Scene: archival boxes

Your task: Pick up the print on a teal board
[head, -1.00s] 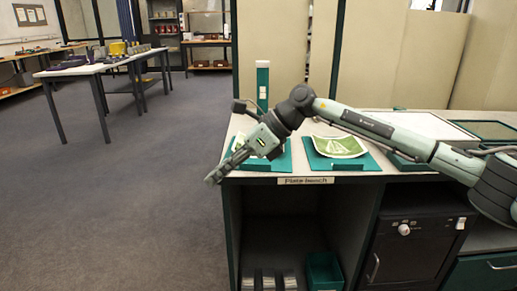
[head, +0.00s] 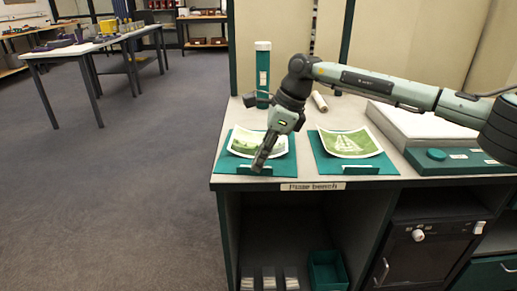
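Two curled green-and-white prints lie on teal boards at the front of the plate bench (head: 199,180) in the head view. The left print (head: 243,142) is on the left teal board (head: 230,165), partly hidden by my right gripper. The right print (head: 348,143) is on the right teal board (head: 372,168), in plain view. My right gripper (head: 260,167) points down over the front of the left board, close to that print's front edge. Whether it touches the print or is open cannot be made out. My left gripper is out of view.
A teal tube with a white cap (head: 263,68) stands behind the left board. A white roll (head: 320,101) lies behind the boards. A pale slab (head: 430,125) and a teal case (head: 455,161) are at the right. Open floor lies left of the bench.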

